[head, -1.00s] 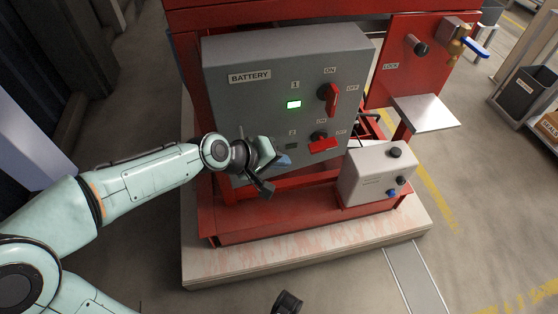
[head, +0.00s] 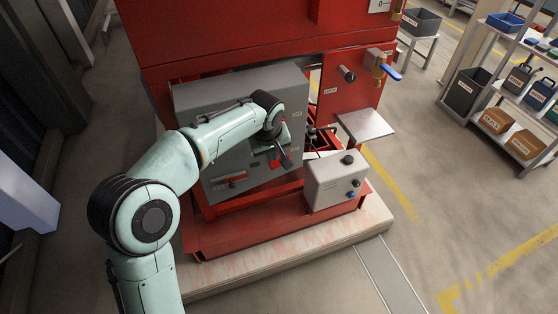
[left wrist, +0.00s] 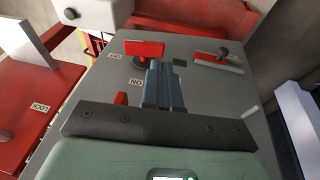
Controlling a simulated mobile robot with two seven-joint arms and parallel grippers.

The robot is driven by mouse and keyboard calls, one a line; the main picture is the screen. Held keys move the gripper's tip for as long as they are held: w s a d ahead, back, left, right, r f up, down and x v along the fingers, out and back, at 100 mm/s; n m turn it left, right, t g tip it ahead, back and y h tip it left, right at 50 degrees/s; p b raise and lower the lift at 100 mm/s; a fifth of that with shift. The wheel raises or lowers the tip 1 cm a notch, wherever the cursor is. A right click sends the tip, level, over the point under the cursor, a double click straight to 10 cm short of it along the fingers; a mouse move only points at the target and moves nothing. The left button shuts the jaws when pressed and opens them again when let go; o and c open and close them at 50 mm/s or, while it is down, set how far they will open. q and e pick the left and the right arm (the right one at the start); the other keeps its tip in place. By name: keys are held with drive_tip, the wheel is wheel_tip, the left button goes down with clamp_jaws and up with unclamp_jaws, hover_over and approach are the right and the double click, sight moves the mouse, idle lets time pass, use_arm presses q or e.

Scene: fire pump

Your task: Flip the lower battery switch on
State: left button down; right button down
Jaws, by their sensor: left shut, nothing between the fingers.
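The grey battery box (head: 187,100) is partly covered by my left arm in the head view. The lower battery switch has a red handle (left wrist: 143,48), seen lying crosswise in the left wrist view, with an OFF label (left wrist: 115,58) and an ON label (left wrist: 137,82) nearby. My left gripper (left wrist: 155,66) is shut and empty, its fingertips close to that handle; contact cannot be told. A small dark green lamp (left wrist: 180,62) sits beside the fingers. Part of another red handle (left wrist: 120,98) shows beside the gripper, mostly hidden. My right gripper is not in view.
A red-and-grey latch (left wrist: 218,60) sits on the panel. A light grey box with knobs (head: 336,182) stands on the red base at right. A metal shelf plate (head: 366,124) juts out beyond it. Open floor lies to the right.

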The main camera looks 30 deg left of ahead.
sight(272, 167)
use_arm(q)
drive_tip(key=shift+w+a+r+y+p, duration=0.15)
drive_tip(key=shift+w+r+y+p, duration=0.25)
drive_tip(key=shift+w+r, duration=0.1)
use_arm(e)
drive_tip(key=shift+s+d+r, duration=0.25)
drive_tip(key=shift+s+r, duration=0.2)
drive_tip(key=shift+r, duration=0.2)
use_arm(q)
drive_tip(key=shift+a, duration=0.1)
drive_tip(key=shift+f, duration=0.15)
drive_tip(key=x, duration=0.9)
drive_tip(key=shift+s+f, duration=0.15)
drive_tip(key=shift+f, duration=0.25)
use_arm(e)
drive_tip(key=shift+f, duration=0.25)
use_arm(q)
drive_tip(key=shift+b, duration=0.3)
